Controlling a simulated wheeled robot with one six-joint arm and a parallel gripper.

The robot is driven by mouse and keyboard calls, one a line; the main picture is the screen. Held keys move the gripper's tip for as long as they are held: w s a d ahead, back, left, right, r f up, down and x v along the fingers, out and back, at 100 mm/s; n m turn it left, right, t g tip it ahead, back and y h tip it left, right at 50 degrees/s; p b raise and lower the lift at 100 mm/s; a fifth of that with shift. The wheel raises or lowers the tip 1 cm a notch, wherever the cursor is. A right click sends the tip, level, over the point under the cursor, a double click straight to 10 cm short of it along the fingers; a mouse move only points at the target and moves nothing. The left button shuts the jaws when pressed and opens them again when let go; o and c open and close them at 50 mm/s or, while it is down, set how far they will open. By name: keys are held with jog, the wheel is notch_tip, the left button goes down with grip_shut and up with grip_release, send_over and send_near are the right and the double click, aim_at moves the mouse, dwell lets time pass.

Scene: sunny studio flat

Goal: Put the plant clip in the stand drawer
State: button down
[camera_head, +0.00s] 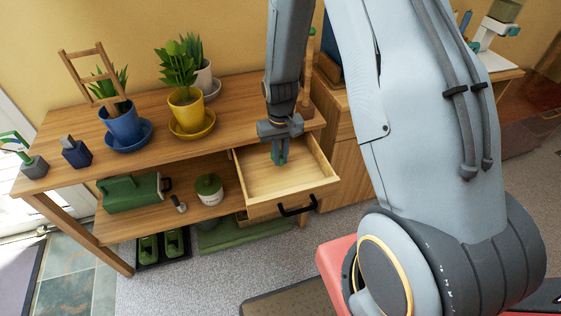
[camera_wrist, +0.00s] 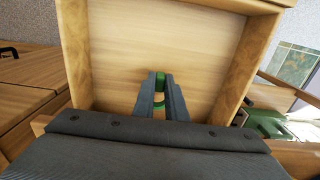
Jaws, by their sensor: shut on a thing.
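My gripper (camera_head: 279,158) points down over the open stand drawer (camera_head: 322,180). In the wrist view my gripper (camera_wrist: 160,83) is shut on a small green thing, the plant clip (camera_wrist: 160,76), whose end shows between the fingertips. The wooden drawer also fills much of the wrist view (camera_wrist: 195,50), and its bottom looks bare. The drawer is pulled out of the plant stand (camera_head: 150,155) and has a black handle (camera_head: 297,208) on its front. I cannot tell whether the clip touches the drawer bottom. Most of the clip is hidden by the fingers.
On the stand's top are a blue pot (camera_head: 122,125), a yellow pot (camera_head: 186,112), a white pot (camera_head: 203,80) and a dark blue bottle (camera_head: 75,152). A wooden cabinet (camera_head: 345,165) stands right of the drawer.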

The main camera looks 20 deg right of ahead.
jog(key=shift+f, duration=1.45)
jog(key=shift+f, duration=0.15)
jog(key=c, duration=1.8)
grip_release()
notch_tip(320, 180, up, 12)
jog(key=shift+r+b, duration=0.1)
jog(key=shift+b, duration=0.8)
jog(key=s+r, duration=0.4)
jog(key=s, duration=0.4)
jog(key=s+r, duration=0.5)
jog(key=s, duration=0.3)
jog(key=shift+t, duration=0.3)
